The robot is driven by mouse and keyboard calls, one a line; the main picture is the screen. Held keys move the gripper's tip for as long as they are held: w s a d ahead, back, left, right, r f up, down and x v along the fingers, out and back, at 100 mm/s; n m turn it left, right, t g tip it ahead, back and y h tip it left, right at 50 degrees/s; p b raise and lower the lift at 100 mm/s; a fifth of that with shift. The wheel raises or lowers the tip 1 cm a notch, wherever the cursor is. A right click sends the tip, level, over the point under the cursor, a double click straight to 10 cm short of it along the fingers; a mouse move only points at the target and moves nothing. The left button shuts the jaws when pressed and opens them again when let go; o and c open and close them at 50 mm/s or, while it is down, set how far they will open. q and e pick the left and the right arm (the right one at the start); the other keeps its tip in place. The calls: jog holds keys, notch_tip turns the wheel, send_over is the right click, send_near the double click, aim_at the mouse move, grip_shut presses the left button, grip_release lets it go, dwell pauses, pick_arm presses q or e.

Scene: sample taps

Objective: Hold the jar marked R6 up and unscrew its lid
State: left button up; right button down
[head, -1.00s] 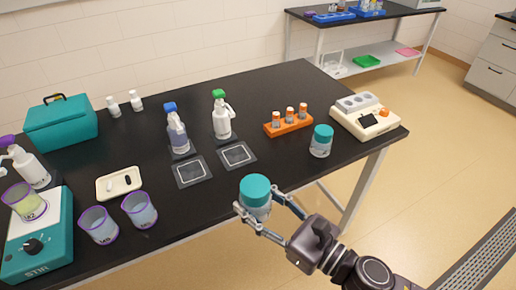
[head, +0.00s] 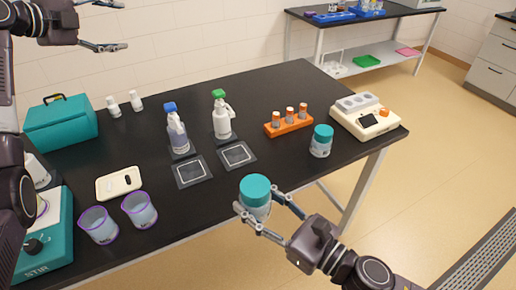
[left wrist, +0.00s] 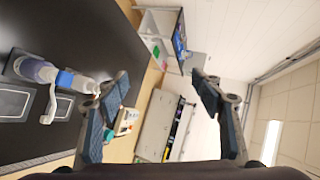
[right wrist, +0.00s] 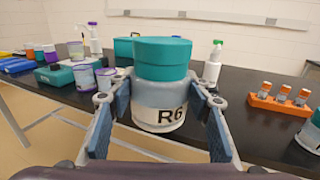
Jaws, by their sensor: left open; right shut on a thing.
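The jar marked R6 (right wrist: 160,95) is a clear jar with a teal lid (right wrist: 162,52); its label reads R6 in the right wrist view. My right gripper (head: 262,210) is shut on its body and holds it upright beyond the table's front edge. The lid (head: 255,187) is on the jar and uncovered from above in the head view. My left gripper (head: 122,25) is open and empty, raised at the upper left, far from the jar. Its two fingers (left wrist: 165,105) show apart in the left wrist view.
A second teal-lidded jar (head: 321,141) stands on the black table (head: 300,88), by an orange rack (head: 288,125) and a cream device (head: 366,118). Two spray bottles (head: 178,132) stand mid-table. Beakers (head: 100,226), a white tray (head: 120,183) and a teal stirrer (head: 46,246) are at the left.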

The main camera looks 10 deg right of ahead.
pick_arm(q)
jog(key=s+d+m+g+h, duration=0.1)
jog(key=s+d+m+g, duration=0.15)
jog(key=d, duration=0.55)
jog(key=s+d+m+g, duration=0.2)
jog(key=s+d+m, duration=0.2)
jog(key=d, duration=0.4)
jog(key=m+g+y, duration=0.7)
jog(key=m+y, duration=0.2)
jog(key=m, duration=0.7)
send_over(258, 185)
jog(key=shift+n, duration=0.25)
jog(key=f, duration=1.2)
jog(key=shift+w+d, duration=0.2)
jog(key=shift+w, duration=0.05)
jog(key=shift+s+a+f, duration=0.15)
jog(key=shift+s+f, duration=0.05)
jog(key=shift+f, duration=0.1)
notch_tip(258, 185, down, 8)
jog(key=shift+r, duration=0.1)
